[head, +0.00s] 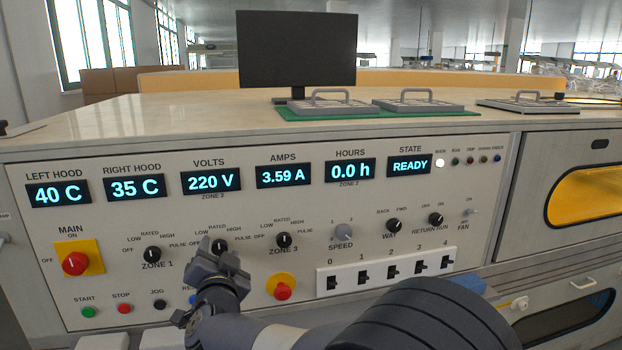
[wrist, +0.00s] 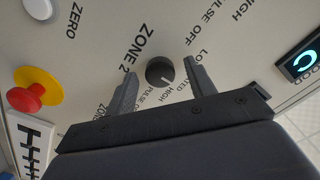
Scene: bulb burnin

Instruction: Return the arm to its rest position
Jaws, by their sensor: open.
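My gripper (head: 213,246) is in front of the control panel (head: 185,290), at the ZONE 2 knob. In the wrist view its two fingers (wrist: 163,82) are apart, with nothing held. The black ZONE 2 knob (wrist: 160,70) shows in the gap between the fingertips, clear of both in the picture. How far the fingertips stand from the panel is hard to tell. In the head view the gripper partly hides this knob and its labels. My arm crosses the lower middle and right of the head view.
A red main switch (head: 75,263) on a yellow plate and a red button (head: 282,291) on a yellow disc project from the panel. Several rocker switches (head: 392,268) sit right of my gripper. The state display (head: 409,166) reads READY. A monitor (head: 297,50) stands on the countertop.

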